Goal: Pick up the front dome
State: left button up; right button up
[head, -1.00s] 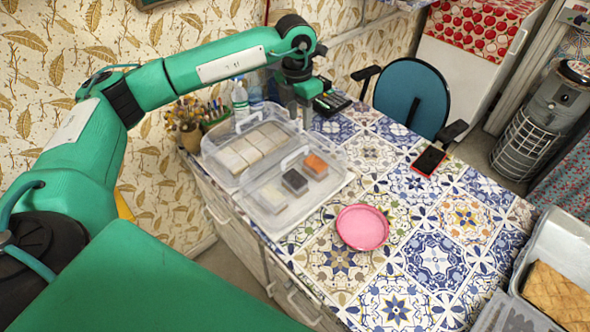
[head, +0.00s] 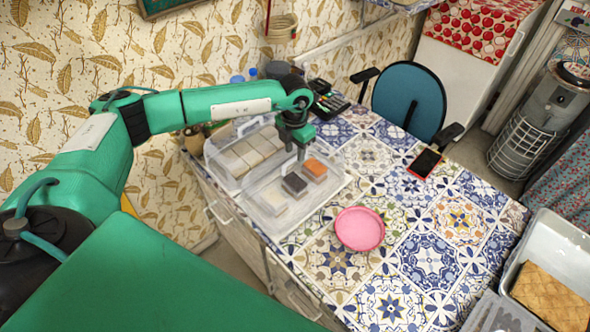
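The front dome (head: 318,197) is a clear cover with a pale handle on top. It stands over a white, a dark and an orange block on the table. The back dome (head: 222,153), also clear, stands behind it over several beige blocks. My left gripper (head: 297,147) is low over the back part of the front dome, close to its handle. The gripper hides part of the handle, and I cannot tell whether its fingers are open or touch it. My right gripper is not in view.
A pink round dish (head: 360,229) and a red-edged phone (head: 425,163) lie on the patterned table (head: 440,260). A blue chair (head: 409,97) stands at the far side. A tray (head: 553,247) with a brown slab is at the right. Bottles stand behind the domes.

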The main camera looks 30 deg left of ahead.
pick_arm(q)
jog(key=shift+f, duration=1.1)
grip_shut()
jog(key=shift+r, duration=0.15)
